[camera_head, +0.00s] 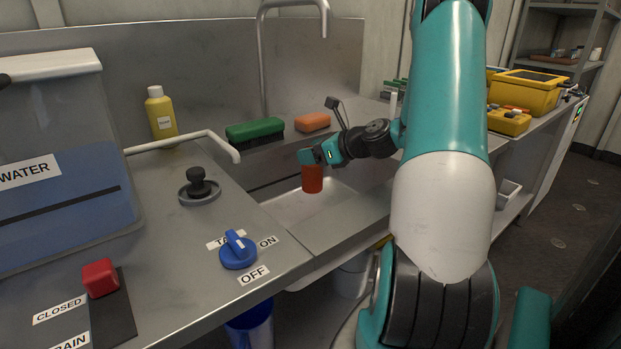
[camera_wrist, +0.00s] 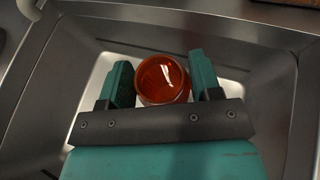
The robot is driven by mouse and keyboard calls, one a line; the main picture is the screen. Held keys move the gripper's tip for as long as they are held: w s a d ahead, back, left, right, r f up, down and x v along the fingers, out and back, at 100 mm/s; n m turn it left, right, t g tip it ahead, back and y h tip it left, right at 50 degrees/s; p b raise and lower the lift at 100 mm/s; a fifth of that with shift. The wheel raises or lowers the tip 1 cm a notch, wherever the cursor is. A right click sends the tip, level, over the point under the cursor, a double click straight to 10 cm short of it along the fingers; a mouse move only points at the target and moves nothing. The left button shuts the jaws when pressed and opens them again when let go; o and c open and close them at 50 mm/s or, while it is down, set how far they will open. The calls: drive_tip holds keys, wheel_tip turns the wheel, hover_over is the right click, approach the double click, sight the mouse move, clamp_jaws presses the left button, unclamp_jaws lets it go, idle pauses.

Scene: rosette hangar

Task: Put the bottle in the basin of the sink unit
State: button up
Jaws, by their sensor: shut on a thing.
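A short orange-red bottle (camera_head: 312,180), round and glossy from above in the wrist view (camera_wrist: 162,78), is between the fingers of my gripper (camera_head: 308,157). The fingers flank it on both sides in the wrist view (camera_wrist: 156,82). It hangs upright over the basin (camera_head: 288,209) of the sink unit, whose pale floor and sloping walls surround it in the wrist view (camera_wrist: 283,90). Whether its base touches the basin floor I cannot tell. My arm hides the right part of the basin.
A tall grey faucet (camera_head: 262,60) rises behind the basin. A green brush (camera_head: 255,130), an orange sponge (camera_head: 313,122) and a yellow bottle (camera_head: 161,113) stand along the back. A water tank (camera_head: 60,160), black plug (camera_head: 198,184) and blue knob (camera_head: 238,252) are left of the basin.

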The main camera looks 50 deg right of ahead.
sight(313, 166)
drive_tip(key=shift+a+f+b, duration=0.1)
drive_tip(key=shift+f+b, duration=0.4)
drive_tip(key=shift+f, duration=1.45)
drive_tip(key=shift+f, duration=0.15)
drive_tip(key=o, duration=1.1)
drive_tip(key=shift+s+r, duration=0.15)
drive_tip(key=shift+r, duration=0.05)
drive_tip(key=p+v, duration=0.1)
drive_tip(key=v, duration=1)
drive_tip(key=shift+s+r, duration=0.1)
drive_tip(key=shift+s, duration=0.3)
